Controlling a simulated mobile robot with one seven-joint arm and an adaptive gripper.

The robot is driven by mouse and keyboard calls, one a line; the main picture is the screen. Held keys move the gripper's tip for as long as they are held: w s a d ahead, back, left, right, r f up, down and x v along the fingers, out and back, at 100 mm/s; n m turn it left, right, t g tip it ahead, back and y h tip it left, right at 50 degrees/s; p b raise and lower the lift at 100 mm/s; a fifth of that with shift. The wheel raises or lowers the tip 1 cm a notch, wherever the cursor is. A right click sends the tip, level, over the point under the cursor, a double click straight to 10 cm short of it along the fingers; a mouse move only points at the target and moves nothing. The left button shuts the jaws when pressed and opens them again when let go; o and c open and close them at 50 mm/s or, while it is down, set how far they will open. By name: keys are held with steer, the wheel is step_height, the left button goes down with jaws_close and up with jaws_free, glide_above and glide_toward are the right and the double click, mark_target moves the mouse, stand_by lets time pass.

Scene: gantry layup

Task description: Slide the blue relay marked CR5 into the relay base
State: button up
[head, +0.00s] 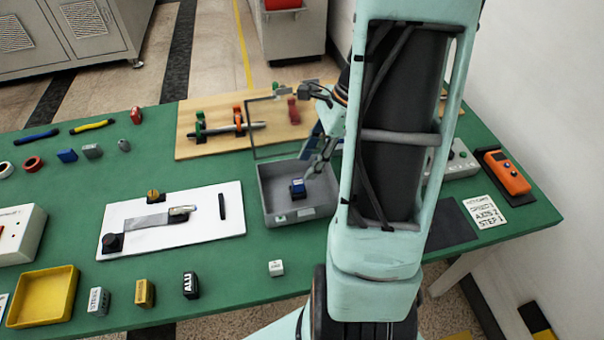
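A small blue block-like relay (298,190) sits inside the grey bin (292,219) in the middle of the green table. Its marking is too small to read. I cannot pick out the relay base with certainty.
A white board (222,228) with a lever linkage lies left of the bin. A wooden board (200,148) with clamps and a rod lies behind it. A yellow tray (42,298) and several small blocks line the front edge. An orange meter (506,172) is at right.

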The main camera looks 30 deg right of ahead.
steer(key=v, duration=0.3)
steer(key=shift+d+r, duration=0.15)
steer(key=shift+r, duration=0.2)
